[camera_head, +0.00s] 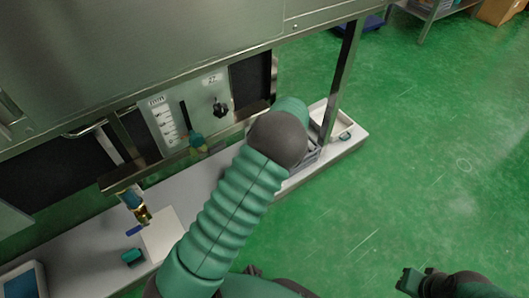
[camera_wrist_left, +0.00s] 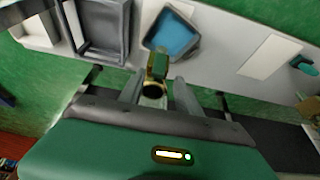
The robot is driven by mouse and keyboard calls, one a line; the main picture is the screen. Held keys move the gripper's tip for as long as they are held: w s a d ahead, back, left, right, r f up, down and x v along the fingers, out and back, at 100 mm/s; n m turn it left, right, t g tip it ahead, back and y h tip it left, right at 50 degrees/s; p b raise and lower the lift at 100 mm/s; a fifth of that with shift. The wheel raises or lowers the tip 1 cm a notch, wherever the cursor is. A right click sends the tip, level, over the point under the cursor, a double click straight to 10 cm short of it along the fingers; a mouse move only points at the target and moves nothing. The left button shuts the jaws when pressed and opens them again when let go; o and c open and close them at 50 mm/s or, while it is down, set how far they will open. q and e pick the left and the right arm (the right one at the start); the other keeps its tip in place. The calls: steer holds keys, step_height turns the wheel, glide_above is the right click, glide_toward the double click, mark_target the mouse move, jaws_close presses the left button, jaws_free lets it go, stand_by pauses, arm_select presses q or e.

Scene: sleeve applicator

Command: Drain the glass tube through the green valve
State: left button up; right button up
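The green valve (camera_head: 197,141) sits at the lower edge of the gauge panel in the head view. In the left wrist view the brass-and-green valve (camera_wrist_left: 157,66) points toward my left gripper (camera_wrist_left: 158,88). Its two fingers stand apart, one on each side of the valve, with gaps visible; I cannot tell about contact. The glass tube cannot be made out clearly beside the panel's scale (camera_head: 166,122). In the head view my left arm hides its own gripper. My right gripper (camera_head: 408,282) is at the lower right, away from the machine; its finger opening is unclear.
A blue-bottomed tray (camera_wrist_left: 172,36) sits beyond the valve, near a grey bin (camera_wrist_left: 104,28). A brass valve with a blue handle (camera_head: 134,203) hangs at the left. A white sheet (camera_head: 164,236) and teal object (camera_head: 132,257) lie on the bench. A metal post (camera_head: 340,85) stands right.

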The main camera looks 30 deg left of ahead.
arm_select(q)
steer(key=shift+b+x, duration=0.35)
steer(key=shift+x, duration=0.8)
steer(key=shift+d+f, duration=0.25)
steer(key=shift+f, duration=0.15)
steer(key=shift+w+d, duration=0.15)
steer(key=shift+d, duration=0.1)
steer(key=shift+a+f, duration=0.1)
steer(key=shift+a, duration=0.25)
steer(key=shift+c, duration=0.9)
steer(key=shift+f, duration=0.1)
steer(key=shift+c, duration=1.1)
jaws_close()
arm_select(e)
steer(key=shift+d+f, duration=0.25)
steer(key=shift+f, duration=0.35)
steer(key=shift+d+f, duration=0.25)
steer(key=shift+f, duration=0.3)
